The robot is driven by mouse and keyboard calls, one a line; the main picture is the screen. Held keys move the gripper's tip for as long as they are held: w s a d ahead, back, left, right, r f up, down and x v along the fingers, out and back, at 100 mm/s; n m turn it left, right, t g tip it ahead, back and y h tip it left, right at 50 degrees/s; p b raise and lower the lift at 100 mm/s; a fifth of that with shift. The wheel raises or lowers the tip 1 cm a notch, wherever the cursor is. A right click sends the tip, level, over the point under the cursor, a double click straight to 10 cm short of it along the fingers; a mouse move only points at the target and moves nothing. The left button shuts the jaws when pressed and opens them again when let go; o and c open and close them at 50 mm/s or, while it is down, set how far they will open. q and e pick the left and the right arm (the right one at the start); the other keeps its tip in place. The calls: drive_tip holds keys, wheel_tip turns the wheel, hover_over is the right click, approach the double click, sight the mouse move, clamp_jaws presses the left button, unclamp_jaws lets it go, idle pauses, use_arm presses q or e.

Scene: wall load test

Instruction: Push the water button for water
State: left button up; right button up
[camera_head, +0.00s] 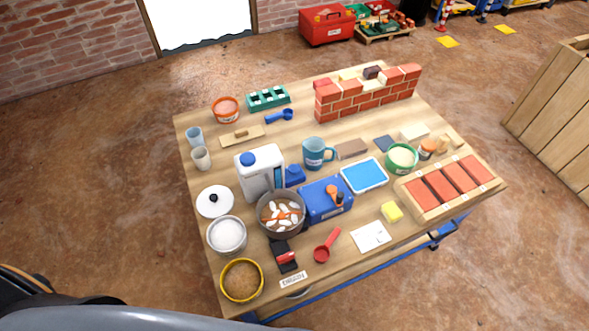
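A white jug-like container (259,178) with a blue cap and a blue panel stands left of the middle of the table, and may be the water unit. A small blue part (295,176) sits at its right side; I cannot tell whether it is the water button. A blue box (318,209) with an orange and black piece on top stands in front of it. A black item with a red part (284,257) lies near the front edge; its kind is too small to tell. Neither of my grippers shows.
The wooden table (227,171) is crowded. It bears a pot (281,213), a sand-filled yellow-rimmed bowl (241,281), a blue mug (316,153), a red scoop (326,245), a small brick wall (366,95) and a brick tray (449,188). A wooden crate (557,102) stands at right.

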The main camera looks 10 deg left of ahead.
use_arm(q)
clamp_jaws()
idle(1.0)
